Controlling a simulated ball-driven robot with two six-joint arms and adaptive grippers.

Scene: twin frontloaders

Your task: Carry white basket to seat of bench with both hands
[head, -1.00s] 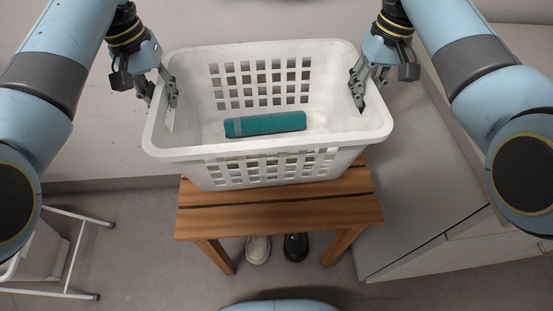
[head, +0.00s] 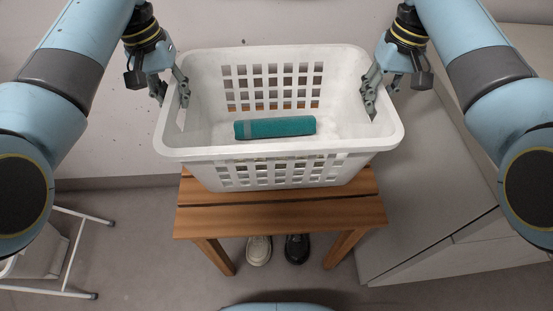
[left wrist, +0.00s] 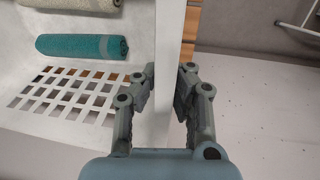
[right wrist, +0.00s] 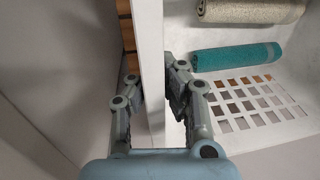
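The white basket (head: 276,154) is upright over the rear part of the wooden bench (head: 280,220); I cannot tell whether its underside touches the seat. My left gripper (head: 183,95) is shut on the basket's left end wall, one finger on each side, as the left wrist view (left wrist: 168,85) shows. My right gripper (head: 369,97) is shut on the right end wall the same way, seen in the right wrist view (right wrist: 153,82). A rolled teal towel (head: 275,127) lies inside. A rolled beige towel (right wrist: 250,10) beside it is mostly hidden in the head view by the front wall.
A pair of shoes, one light (head: 259,250) and one dark (head: 297,248), stands under the bench. A grey cabinet (head: 430,215) is close on the right. A white metal-framed rack (head: 70,255) stands at the lower left. The front slats of the bench are bare.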

